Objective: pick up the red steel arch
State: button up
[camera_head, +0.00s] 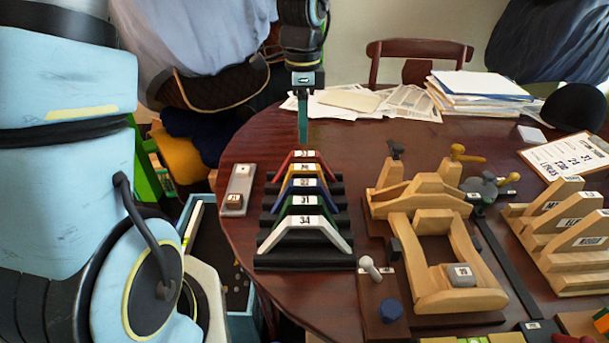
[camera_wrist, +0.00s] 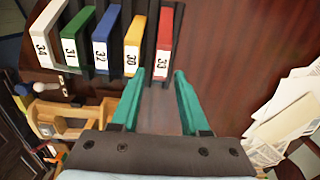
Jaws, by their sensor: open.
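The red steel arch (camera_head: 317,158), with a white label reading 33, stands at the back of a row of coloured arches on black supports. It also shows in the wrist view (camera_wrist: 166,32), at the right end of the row. My gripper (camera_head: 303,138) is above and behind the red arch in the head view, pointing down. In the wrist view my gripper's (camera_wrist: 160,78) teal fingers are apart and empty, with the labelled part of the red arch between and just beyond their tips. I see no contact. The arch's far end is cut off there.
A yellow arch (camera_wrist: 135,36) stands close beside the red one, then blue, green and white (camera_head: 334,235) ones. A grey block (camera_head: 238,182) lies left of the row. Wooden fixtures (camera_head: 433,255) stand to the right. Papers (camera_head: 410,101) lie behind on the table.

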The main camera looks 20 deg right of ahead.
aim_at(306, 154)
jog(key=shift+d+f, duration=0.25)
jog(key=shift+f, duration=0.1)
notch_tip(306, 154, down, 4)
jog(key=shift+s+f, duration=0.1)
jog(key=shift+f, duration=0.15)
jog(key=shift+w+f+p, duration=0.2)
jog(key=shift+f+p, duration=0.45)
jog(key=shift+f, duration=2.25)
jog(key=shift+c, duration=0.3)
grip_shut()
